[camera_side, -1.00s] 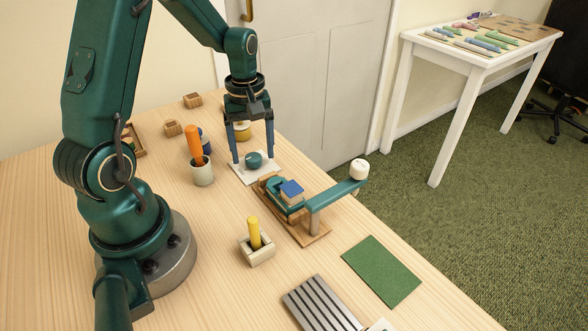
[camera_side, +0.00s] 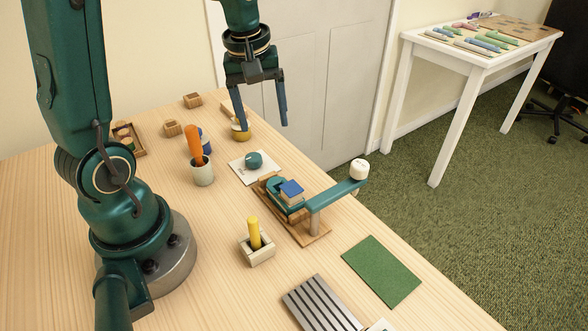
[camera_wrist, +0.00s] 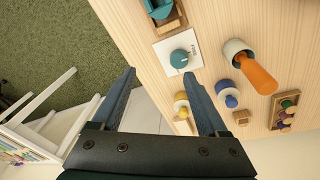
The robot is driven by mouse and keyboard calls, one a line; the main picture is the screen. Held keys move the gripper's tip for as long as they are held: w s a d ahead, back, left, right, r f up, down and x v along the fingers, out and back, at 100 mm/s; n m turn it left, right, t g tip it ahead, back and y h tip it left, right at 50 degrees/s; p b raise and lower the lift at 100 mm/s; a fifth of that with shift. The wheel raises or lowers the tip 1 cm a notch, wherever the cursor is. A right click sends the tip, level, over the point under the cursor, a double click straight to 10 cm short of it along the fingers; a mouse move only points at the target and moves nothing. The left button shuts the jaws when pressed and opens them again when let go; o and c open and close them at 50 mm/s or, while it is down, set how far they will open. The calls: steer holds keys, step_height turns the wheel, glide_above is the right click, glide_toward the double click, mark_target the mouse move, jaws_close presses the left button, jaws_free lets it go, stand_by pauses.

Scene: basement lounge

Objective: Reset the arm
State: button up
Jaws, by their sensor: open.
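My gripper (camera_side: 263,118) is open and empty. It hangs in the air above the far part of the wooden table (camera_side: 205,250), higher than the things on it. In the wrist view its two fingers (camera_wrist: 165,100) are spread with nothing between them but floor, door and table edge. A teal knob (camera_side: 254,160) on a white plate (camera_side: 240,172) stands below and nearer than the fingers, apart from them. The knob also shows in the wrist view (camera_wrist: 179,59).
An orange-handled tool (camera_side: 194,146) stands in a pale cup (camera_side: 202,174). A yellow knob (camera_side: 241,132) sits behind the left finger. A teal lever device (camera_side: 335,195), a yellow peg in a block (camera_side: 254,232), a green mat (camera_side: 382,270) and a grey grooved plate (camera_side: 322,305) lie nearer.

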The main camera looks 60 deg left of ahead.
steer(key=s+d+r+m+t, duration=0.4)
steer(key=s+d+m, duration=0.6)
steer(key=m, duration=0.2)
steer(key=shift+s+d+r+h, duration=0.2)
steer(key=shift+d+h, duration=0.1)
steer(key=shift+h, duration=0.1)
